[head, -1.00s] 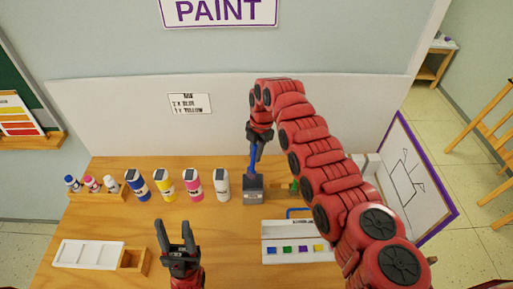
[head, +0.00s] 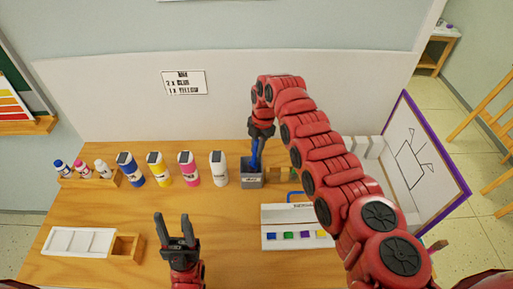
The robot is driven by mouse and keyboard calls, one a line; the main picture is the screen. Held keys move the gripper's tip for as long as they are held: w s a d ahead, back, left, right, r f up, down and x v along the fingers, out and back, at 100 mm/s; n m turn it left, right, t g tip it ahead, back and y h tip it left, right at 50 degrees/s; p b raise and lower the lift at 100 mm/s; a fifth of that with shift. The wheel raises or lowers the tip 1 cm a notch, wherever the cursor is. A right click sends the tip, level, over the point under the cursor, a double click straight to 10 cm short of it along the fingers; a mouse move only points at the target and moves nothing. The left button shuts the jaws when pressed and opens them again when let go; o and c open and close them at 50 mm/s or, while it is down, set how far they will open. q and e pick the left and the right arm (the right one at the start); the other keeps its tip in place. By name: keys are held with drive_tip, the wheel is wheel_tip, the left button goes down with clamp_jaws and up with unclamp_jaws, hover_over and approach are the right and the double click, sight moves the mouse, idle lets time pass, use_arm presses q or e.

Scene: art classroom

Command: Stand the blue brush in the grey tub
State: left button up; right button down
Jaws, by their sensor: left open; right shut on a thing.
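The grey tub (head: 252,180) stands on the wooden table near the back, with a small white label on its front. The blue brush (head: 255,155) is upright, its lower end inside the tub's opening. My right gripper (head: 257,141) is above the tub, pointing down, shut on the brush's upper part. The brush's lower tip is hidden inside the tub. My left gripper (head: 175,228) is open and empty over the front of the table, pointing up in the picture, well away from the tub.
Blue, yellow, pink and white bottles (head: 218,168) stand left of the tub. A white tray (head: 78,241) is at the front left. The table's middle is clear.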

drive_tip(key=c, duration=0.8)
unclamp_jaws()
drive_tip(key=shift+o, duration=0.2)
wheel_tip(320, 180, up, 17)
drive_tip(key=d+p, duration=0.2)
drive_tip(key=shift+r, duration=0.15)
drive_tip(key=shift+w+d, duration=0.1)
drive_tip(key=shift+d, duration=0.05)
